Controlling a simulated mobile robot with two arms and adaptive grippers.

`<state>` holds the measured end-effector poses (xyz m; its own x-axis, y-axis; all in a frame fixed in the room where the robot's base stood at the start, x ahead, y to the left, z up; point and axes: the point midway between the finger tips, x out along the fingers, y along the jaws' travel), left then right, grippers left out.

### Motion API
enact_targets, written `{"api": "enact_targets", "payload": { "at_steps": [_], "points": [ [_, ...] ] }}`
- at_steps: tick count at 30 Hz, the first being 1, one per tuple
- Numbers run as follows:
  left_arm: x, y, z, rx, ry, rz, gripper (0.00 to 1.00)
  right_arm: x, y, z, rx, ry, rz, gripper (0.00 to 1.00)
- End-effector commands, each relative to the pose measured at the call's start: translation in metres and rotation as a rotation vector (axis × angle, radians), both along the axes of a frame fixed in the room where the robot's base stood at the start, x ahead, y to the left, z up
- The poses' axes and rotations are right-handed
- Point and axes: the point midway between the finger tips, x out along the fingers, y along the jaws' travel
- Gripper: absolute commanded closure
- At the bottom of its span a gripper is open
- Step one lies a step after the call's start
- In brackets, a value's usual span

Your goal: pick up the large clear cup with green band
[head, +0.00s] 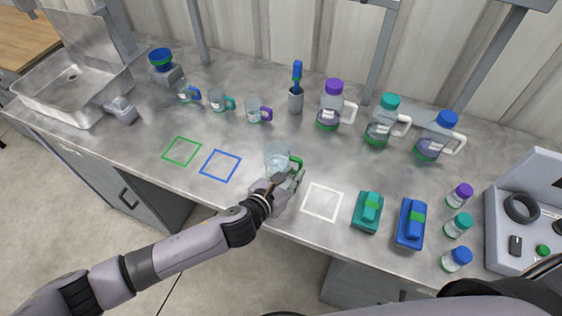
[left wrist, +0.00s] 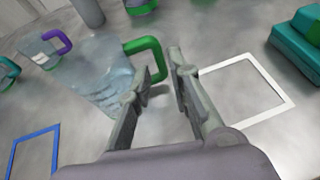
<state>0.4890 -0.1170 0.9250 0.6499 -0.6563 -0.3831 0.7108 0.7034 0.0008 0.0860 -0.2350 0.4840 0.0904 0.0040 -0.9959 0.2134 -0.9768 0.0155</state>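The large clear cup (head: 278,156) with a green handle stands upright near the middle of the metal counter. In the left wrist view the cup (left wrist: 95,75) is left of my fingers and its green handle (left wrist: 160,55) is just past the fingertips. My left gripper (head: 294,179) is at the handle side of the cup, close to it. In the left wrist view my left gripper (left wrist: 168,68) has its fingers apart with a gap between them. Contact with the handle cannot be told. My right gripper is not in view.
A blue square outline (head: 220,165) and a white one (head: 322,201) flank the cup. Smaller cups (head: 254,113), a brush holder (head: 295,100) and jugs (head: 383,127) stand behind. A teal block (head: 367,212) and blue block (head: 410,224) are on the right.

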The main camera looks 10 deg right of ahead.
Motion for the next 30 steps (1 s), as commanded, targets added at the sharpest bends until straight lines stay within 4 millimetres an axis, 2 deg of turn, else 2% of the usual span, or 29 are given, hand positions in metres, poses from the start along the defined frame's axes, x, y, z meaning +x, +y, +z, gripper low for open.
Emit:
{"api": "enact_targets", "payload": {
  "at_steps": [12,22,30],
  "points": [
    [0.029,-0.031,-0.017,-0.001,0.0,0.0,0.81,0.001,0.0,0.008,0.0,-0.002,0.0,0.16],
    [0.033,-0.033,-0.019,-0.001,0.001,0.0,0.81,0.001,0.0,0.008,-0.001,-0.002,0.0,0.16],
    [0.033,-0.033,-0.019,-0.001,0.001,0.0,0.99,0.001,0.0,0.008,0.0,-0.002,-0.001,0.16]
  ]
}}
